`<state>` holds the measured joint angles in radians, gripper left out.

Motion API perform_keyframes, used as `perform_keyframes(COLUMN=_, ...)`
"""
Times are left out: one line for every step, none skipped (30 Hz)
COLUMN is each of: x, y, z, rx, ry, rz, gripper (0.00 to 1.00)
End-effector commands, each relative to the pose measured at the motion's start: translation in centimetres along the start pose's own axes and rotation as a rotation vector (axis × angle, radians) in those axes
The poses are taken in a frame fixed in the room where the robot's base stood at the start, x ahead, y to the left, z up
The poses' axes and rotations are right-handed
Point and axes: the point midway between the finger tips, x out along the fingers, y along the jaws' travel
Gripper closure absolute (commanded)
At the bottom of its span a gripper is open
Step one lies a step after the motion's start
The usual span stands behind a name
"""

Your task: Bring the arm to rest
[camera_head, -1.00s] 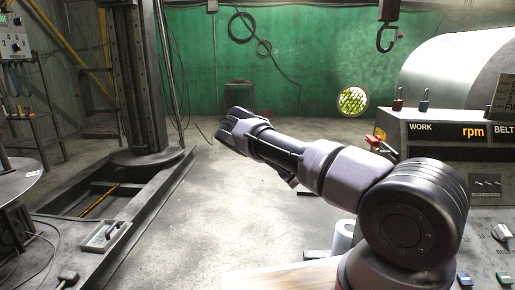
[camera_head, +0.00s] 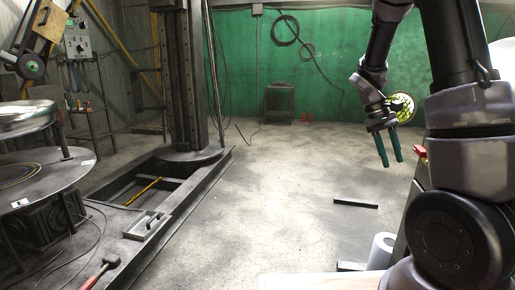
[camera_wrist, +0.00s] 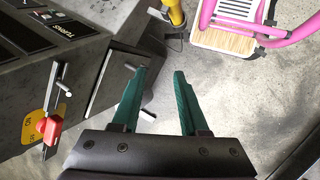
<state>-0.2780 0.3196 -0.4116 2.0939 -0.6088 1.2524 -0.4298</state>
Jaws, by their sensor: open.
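My gripper (camera_head: 392,163) is at the right of the head view, with its two green fingers pointing down over the open floor. The fingers are apart and nothing is between them. In the wrist view my gripper (camera_wrist: 160,73) is also open and empty. My arm is folded upright at the right edge of the head view, its upper part cut off by the frame.
A large metal dish (camera_head: 27,116) sits above a round table (camera_head: 75,171) at the left. A machine column (camera_head: 180,80) stands on a floor base. In the wrist view, a control panel (camera_wrist: 75,55) is close on the left and a pink-framed object (camera_wrist: 283,30) is at top right.

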Motion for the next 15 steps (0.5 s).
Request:
perform_keyframes(x=-1.4, y=-0.5, z=1.0, rx=0.031, ry=0.062, rz=-0.047, gripper=0.56)
perform_keyframes(x=-2.2, y=-0.9, z=1.5, rx=0.050, ry=0.096, rz=-0.074, gripper=0.56)
perform_keyframes(x=-3.2, y=-1.4, z=2.2, rx=0.076, ry=0.142, rz=-0.110, gripper=0.56)
perform_keyframes(x=-4.0, y=-1.9, z=2.8, rx=0.094, ry=0.175, rz=-0.136, gripper=0.56)
perform_keyframes(x=-4.7, y=-2.2, z=3.4, rx=0.113, ry=0.210, rz=-0.162, gripper=0.56)
perform_keyframes(x=-5.7, y=-2.7, z=4.2, rx=0.138, ry=0.252, rz=-0.195, gripper=0.56)
perform_keyframes(x=-6.5, y=-3.1, z=4.8, rx=0.157, ry=0.287, rz=-0.219, gripper=0.56)
perform_keyframes(x=-7.2, y=-3.5, z=5.4, rx=0.175, ry=0.319, rz=-0.244, gripper=0.56)
perform_keyframes(x=-8.2, y=-4.0, z=6.3, rx=0.200, ry=0.362, rz=-0.276, gripper=0.56)
perform_keyframes(x=-8.9, y=-4.3, z=7.0, rx=0.217, ry=0.395, rz=-0.298, gripper=0.56)
perform_keyframes(x=-9.6, y=-4.7, z=7.7, rx=0.236, ry=0.427, rz=-0.321, gripper=0.56)
perform_keyframes(x=-10.5, y=-5.2, z=8.6, rx=0.259, ry=0.469, rz=-0.350, gripper=0.56)
perform_keyframes(x=-11.2, y=-5.5, z=9.3, rx=0.277, ry=0.501, rz=-0.373, gripper=0.56)
perform_keyframes(x=-11.8, y=-5.9, z=10.1, rx=0.295, ry=0.532, rz=-0.393, gripper=0.56)
perform_keyframes(x=-12.6, y=-6.4, z=11.1, rx=0.317, ry=0.574, rz=-0.420, gripper=0.56)
